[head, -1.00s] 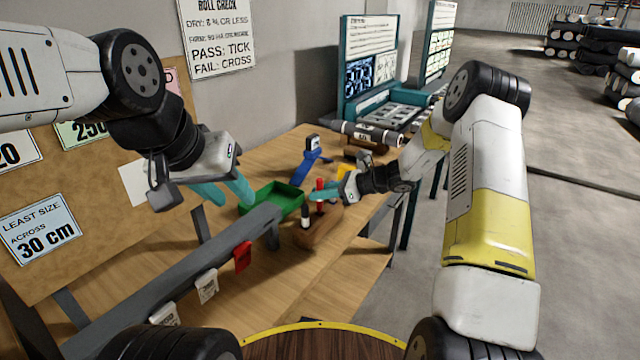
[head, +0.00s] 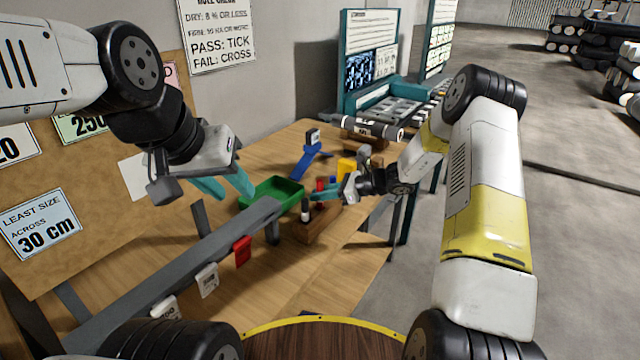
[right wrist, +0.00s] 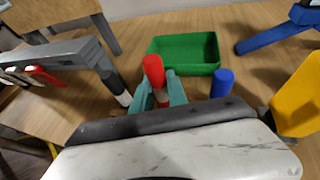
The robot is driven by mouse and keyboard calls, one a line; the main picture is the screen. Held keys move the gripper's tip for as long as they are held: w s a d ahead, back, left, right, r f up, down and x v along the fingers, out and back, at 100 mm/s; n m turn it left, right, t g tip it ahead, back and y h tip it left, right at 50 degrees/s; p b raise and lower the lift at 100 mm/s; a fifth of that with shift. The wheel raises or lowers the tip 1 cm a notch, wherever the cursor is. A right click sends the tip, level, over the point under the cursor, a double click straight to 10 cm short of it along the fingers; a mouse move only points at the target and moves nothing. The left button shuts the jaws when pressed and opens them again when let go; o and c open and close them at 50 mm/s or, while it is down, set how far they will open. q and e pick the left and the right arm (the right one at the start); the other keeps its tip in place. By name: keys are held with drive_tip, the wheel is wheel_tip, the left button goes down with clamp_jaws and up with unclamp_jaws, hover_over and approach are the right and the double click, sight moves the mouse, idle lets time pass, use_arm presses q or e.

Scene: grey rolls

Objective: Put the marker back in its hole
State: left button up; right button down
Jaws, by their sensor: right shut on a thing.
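The red marker (right wrist: 154,70) stands roughly upright between the teal fingers of my right gripper (right wrist: 161,92), which is shut on it. In the head view the right gripper (head: 325,193) is over the wooden block (head: 318,230); its fingers cover most of the red marker (head: 320,184). A black-and-white marker (head: 306,208) stands in the block's near end. A blue marker (right wrist: 222,82) stands on the other side of the red one. The red marker's lower end and its hole are hidden, so I cannot tell whether it is inside. My left gripper (head: 222,185) is open and empty.
A green tray (head: 258,193) lies just beyond the block. A blue tool (head: 308,160) and a yellow object (head: 346,168) stand further back. A grey rail (head: 170,275) with hanging tags, one red (head: 243,250), runs along the table's near side.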

drive_tip(key=shift+f, duration=1)
drive_tip(key=c, duration=1.2)
unclamp_jaws()
drive_tip(key=shift+c, duration=0.2)
drive_tip(key=shift+d, duration=0.1)
drive_tip(key=v, duration=0.7)
drive_tip(key=shift+s+d, duration=0.2)
drive_tip(key=shift+d, duration=0.1)
drive_tip(key=s+r+n+g+h, duration=0.2)
drive_tip(key=s+r+n+h, duration=0.3)
drive_tip(key=s+r+n, duration=0.85)
drive_tip(key=s+d+r+n+t+h, duration=0.2)
drive_tip(key=s+d+r+n, duration=0.1)
drive_tip(key=s, duration=0.6)
drive_tip(key=s+d+r+n+t+h, duration=0.2)
drive_tip(key=s+d+r+n+h, duration=0.1)
drive_tip(key=s+r, duration=0.5)
drive_tip(key=s+d+n, duration=0.1)
drive_tip(key=s+n, duration=0.1)
drive_tip(key=shift+s+r+t+h, duration=0.15)
drive_tip(key=shift+s+t+h, duration=0.15)
drive_tip(key=shift+s, duration=0.05)
